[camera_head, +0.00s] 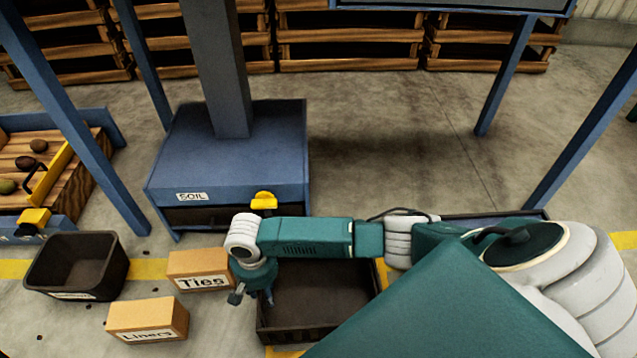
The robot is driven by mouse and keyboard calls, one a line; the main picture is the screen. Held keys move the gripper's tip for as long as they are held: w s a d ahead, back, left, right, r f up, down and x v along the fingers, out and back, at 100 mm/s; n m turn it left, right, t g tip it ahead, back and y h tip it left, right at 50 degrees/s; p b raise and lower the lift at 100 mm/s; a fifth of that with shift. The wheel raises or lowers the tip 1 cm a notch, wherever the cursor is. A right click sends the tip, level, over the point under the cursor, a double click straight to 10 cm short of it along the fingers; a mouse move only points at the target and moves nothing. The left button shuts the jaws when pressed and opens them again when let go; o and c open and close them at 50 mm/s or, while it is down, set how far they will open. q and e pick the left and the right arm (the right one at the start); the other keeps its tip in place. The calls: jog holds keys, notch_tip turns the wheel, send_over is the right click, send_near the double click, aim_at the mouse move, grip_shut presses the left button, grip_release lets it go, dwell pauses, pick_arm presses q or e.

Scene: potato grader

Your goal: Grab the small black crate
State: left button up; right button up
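A small black crate (40,278) with a white label on its front stands on the floor at the left and looks empty. A wider, low black crate (290,333) lies on the floor under my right arm, which hides its back part. My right arm reaches in from the right. My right gripper (253,295) points down at the left edge of the wider crate, well to the right of the small crate. My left gripper is not in view.
Cardboard boxes marked Ties (195,268) and Liners (148,318) stand between the two crates. Blue frame legs (80,130) rise nearby. Open floor (400,140) lies at the back right.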

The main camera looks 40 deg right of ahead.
grip_shut()
dwell(0.5)
